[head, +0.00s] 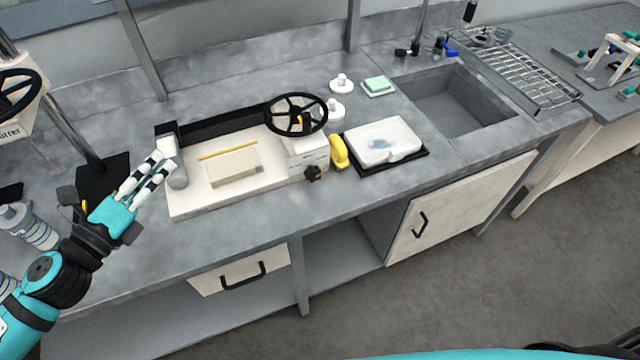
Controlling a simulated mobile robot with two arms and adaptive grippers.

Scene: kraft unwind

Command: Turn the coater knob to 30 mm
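The coater (188,203) is a pale bench machine with a flat bed in the middle of the counter. A black spoked handwheel (297,115) sits on top of its right-hand block. A dark lobed knob (313,173) is on the front of that block; its scale and setting are too small to read. My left gripper (165,162) is at the coater's left end, far from the knob. My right gripper is out of view.
A yellow object (339,152) stands just right of the knob, beside a white tray (403,131) on a black base. A sink (452,101) is further right. Bottles (27,226) stand at the far left. The counter front below the knob is clear.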

